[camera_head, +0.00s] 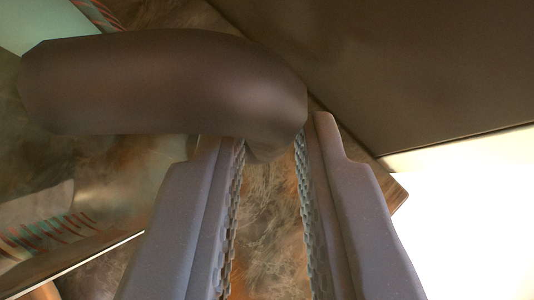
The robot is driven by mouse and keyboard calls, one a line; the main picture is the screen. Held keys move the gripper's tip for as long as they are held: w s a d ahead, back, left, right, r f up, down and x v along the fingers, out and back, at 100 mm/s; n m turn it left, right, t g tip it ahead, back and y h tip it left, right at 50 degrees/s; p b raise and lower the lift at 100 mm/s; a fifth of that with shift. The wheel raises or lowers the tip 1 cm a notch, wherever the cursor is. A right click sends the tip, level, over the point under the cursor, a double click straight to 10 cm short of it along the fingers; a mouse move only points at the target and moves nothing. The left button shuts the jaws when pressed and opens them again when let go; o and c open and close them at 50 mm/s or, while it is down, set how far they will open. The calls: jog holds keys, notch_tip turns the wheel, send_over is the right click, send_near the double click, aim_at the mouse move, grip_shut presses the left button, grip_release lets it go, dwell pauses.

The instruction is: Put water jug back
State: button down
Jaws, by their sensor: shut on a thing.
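My gripper (270,140) shows in the camera view with its two grey, ridged fingers pointing up the picture. A dark brown, smooth, rounded piece (165,85), which looks like part of the water jug, lies across the upper left. Its right end bends down between the fingertips, and the fingers are shut on it there. A gap shows between the fingers below the held part. The rest of the jug's body cannot be made out, and no place for it can be identified in this view.
A large dark flat panel (420,65) fills the upper right, close beside the right finger. A mottled grey-brown surface (265,235) lies beyond the fingers. A bright white area (465,225) is at the lower right. Teal and red-striped patches show at the left.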

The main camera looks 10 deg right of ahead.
jog(key=shift+f+b, duration=0.4)
jog(key=shift+f, duration=0.75)
jog(key=c, duration=1.4)
grip_release()
jog(key=shift+f, duration=0.1)
jog(key=shift+o, duration=0.2)
jog(key=v, duration=1.2)
